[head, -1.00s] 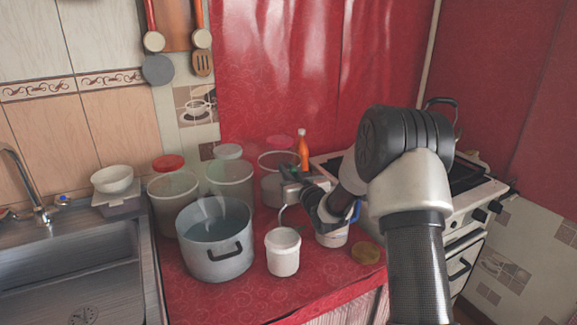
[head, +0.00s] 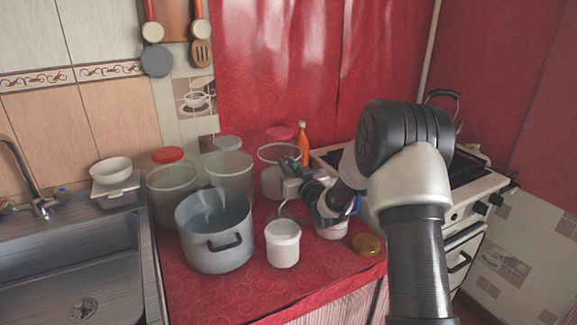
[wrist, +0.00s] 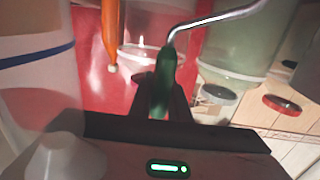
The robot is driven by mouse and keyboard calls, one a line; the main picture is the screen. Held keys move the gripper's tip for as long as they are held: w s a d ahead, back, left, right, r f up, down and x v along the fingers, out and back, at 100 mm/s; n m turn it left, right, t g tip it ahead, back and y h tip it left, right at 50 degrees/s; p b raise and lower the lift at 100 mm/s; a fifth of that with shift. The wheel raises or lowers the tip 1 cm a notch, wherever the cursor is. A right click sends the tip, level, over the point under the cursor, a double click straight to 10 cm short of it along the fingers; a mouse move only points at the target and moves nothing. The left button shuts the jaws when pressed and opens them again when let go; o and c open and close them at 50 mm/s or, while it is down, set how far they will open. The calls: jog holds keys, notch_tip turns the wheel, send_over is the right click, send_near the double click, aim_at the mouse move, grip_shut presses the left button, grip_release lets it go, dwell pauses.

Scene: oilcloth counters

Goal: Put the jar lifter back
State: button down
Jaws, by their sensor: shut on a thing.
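My gripper (head: 290,186) is above the red counter, near the clear jar with the pink lid. It is shut on the jar lifter, whose green handle (wrist: 163,80) stands between the fingers in the wrist view. The lifter's bent metal wire (wrist: 215,17) runs up and right from the handle. In the head view my wrist partly hides the lifter; a bit of green and part of the wire show.
A pot of water (head: 222,257), a white tub (head: 283,250) and a gold lid (head: 366,244) stand on the red counter (head: 240,292). An orange bottle (head: 303,145) and large lidded jars are behind. A stove (head: 470,200) is right, a sink (head: 80,255) left.

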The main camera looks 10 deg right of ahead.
jog(key=shift+s+f+b, duration=0.1)
jog(key=shift+f+b, duration=0.25)
jog(key=shift+f, duration=0.05)
jog(key=shift+s+f, duration=0.1)
jog(key=shift+f, duration=0.3)
jog(key=c, duration=1.6)
grip_release()
jog(key=shift+f, duration=0.1)
notch_tip(320, 180, up, 12)
jog(key=shift+f+p, duration=0.1)
jog(key=shift+p, duration=0.85)
